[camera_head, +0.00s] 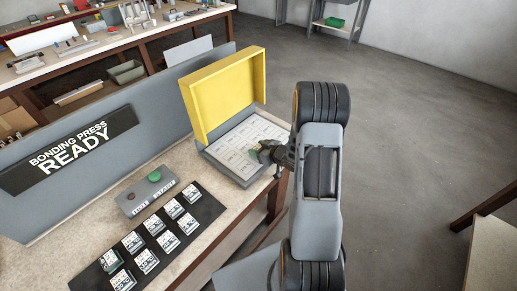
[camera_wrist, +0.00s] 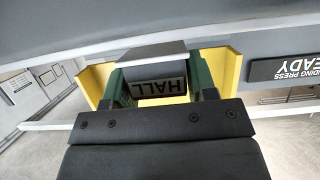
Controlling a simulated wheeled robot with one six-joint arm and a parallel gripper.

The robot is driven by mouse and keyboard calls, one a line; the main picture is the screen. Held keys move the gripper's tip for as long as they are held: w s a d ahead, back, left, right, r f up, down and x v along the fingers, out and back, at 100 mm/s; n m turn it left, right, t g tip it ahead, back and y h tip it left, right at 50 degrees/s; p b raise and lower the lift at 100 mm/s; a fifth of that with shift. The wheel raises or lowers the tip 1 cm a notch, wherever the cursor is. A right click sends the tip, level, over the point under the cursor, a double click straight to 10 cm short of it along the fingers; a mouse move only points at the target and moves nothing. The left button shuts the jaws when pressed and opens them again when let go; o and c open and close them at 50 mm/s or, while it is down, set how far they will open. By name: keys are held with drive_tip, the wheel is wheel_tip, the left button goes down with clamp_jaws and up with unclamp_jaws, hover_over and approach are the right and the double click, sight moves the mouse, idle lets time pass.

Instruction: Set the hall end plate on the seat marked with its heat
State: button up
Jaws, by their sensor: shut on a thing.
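My gripper (camera_wrist: 159,82) is shut on the hall end plate (camera_wrist: 155,70), a grey block between two green fingers. Its label reads HALL and appears upside down in the wrist view. In the head view my gripper (camera_head: 261,151) is over the right side of the press bed (camera_head: 236,141), a pale panel with a grid of marked seats. The seat markings are too small to read, and the arm hides part of the bed. The held plate cannot be made out clearly in the head view, and I cannot tell whether it touches the bed.
The yellow press lid (camera_head: 226,92) stands open behind the bed. A grey control box (camera_head: 146,191) with a green button sits on the bench. A black mat (camera_head: 190,250) holds several labelled pieces. A sign (camera_head: 69,151) reads BONDING PRESS READY. Open floor lies to the right.

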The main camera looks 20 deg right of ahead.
drive_tip(key=shift+f+b, duration=0.55)
drive_tip(key=shift+f, duration=0.05)
drive_tip(key=o, duration=1)
drive_tip(key=b+v, duration=0.1)
drive_tip(key=v, duration=1.3)
